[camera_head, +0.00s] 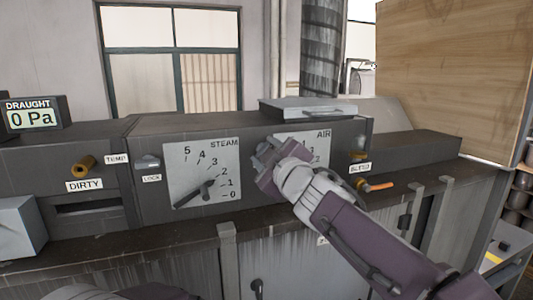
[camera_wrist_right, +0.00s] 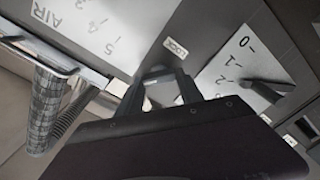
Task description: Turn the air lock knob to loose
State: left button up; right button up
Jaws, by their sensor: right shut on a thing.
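My right gripper (camera_head: 268,165) reaches to the panel between the steam dial (camera_head: 190,160) and the air dial (camera_head: 320,140). It is shut on the air lock knob, which it hides in the head view. In the right wrist view the gripper's dark fingers (camera_wrist_right: 163,85) close around a pale grey piece (camera_wrist_right: 160,96), most of it covered. The LOCK label (camera_wrist_right: 174,48) is beside the fingertips. I cannot tell the knob's angle. The air dial (camera_wrist_right: 85,30) and steam dial (camera_wrist_right: 240,65) flank the gripper. My left gripper does not show.
Another lock knob (camera_head: 147,162) is left of the steam dial. The steam lever (camera_head: 196,192) points down-left. A brass knob (camera_head: 84,167) is at the left, an orange-tipped bleed handle (camera_head: 377,186) at the right. A lidded hatch (camera_head: 308,107) tops the cabinet. The draught display (camera_head: 32,114) reads 0 Pa.

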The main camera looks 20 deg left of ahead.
jog(key=shift+n, duration=4.1)
jog(key=o, duration=1.3)
jog(key=shift+c, duration=0.2)
jog(key=shift+o, duration=0.6)
jog(key=shift+w+a+f, duration=0.1)
jog(key=shift+w+f, duration=0.05)
jog(key=shift+w, duration=0.05)
jog(key=shift+s, duration=0.1)
